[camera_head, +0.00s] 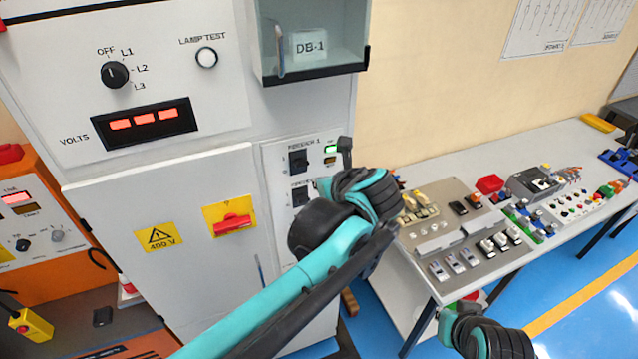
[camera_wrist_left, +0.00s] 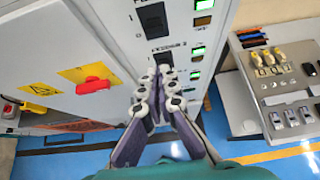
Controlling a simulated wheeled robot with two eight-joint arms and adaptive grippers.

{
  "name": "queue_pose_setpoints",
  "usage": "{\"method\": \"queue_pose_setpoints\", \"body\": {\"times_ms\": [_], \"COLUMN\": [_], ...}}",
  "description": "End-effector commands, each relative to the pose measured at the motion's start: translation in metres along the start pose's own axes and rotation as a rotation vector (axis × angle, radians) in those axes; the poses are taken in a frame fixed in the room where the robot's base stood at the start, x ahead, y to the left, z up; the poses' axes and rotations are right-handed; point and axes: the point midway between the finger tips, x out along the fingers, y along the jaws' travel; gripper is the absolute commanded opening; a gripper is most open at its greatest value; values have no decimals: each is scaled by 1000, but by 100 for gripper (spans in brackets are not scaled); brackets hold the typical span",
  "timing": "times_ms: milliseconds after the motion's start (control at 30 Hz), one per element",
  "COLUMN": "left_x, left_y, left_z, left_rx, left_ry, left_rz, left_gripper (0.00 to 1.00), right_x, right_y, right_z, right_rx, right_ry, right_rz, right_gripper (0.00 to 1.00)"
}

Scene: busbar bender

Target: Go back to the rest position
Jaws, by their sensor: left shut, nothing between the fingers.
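My left gripper (camera_wrist_left: 159,82) is shut and empty in the left wrist view, its fingertips together in front of the cabinet's switch panel (camera_wrist_left: 178,45). I cannot tell how close the fingertips are to the panel. In the head view my left arm reaches in from the bottom, and its wrist covers part of the same panel (camera_head: 283,160) and hides the fingers. A part of my right arm shows at the bottom right of the head view; its gripper is not in view.
The grey cabinet (camera_head: 130,230) has a red handle (camera_head: 232,224) on a yellow plate and a glass-fronted DB-1 box (camera_head: 312,75) above. A workbench (camera_head: 440,190) with switches and small parts stands at right. An orange machine (camera_head: 45,235) is at left. Blue floor lies in front.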

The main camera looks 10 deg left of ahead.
Motion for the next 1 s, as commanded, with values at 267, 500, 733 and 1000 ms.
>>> {"method": "queue_pose_setpoints", "body": {"times_ms": [267,500,733,1000], "left_x": [0,18,73,123], "left_y": [0,17,78,131], "left_z": [0,-28,-145,-292], "left_rx": [0,-141,-801,-1721], "left_ry": [0,39,211,411], "left_rz": [0,0,37,180], "left_gripper": [0,0,0,0], "right_x": [0,19,88,167], "right_y": [0,0,0,0], "right_z": [0,14,63,119], "right_rx": [0,0,0,0], "right_ry": [0,0,0,0], "right_rz": [0,0,0,0], "right_gripper": [0,0,0,0]}}
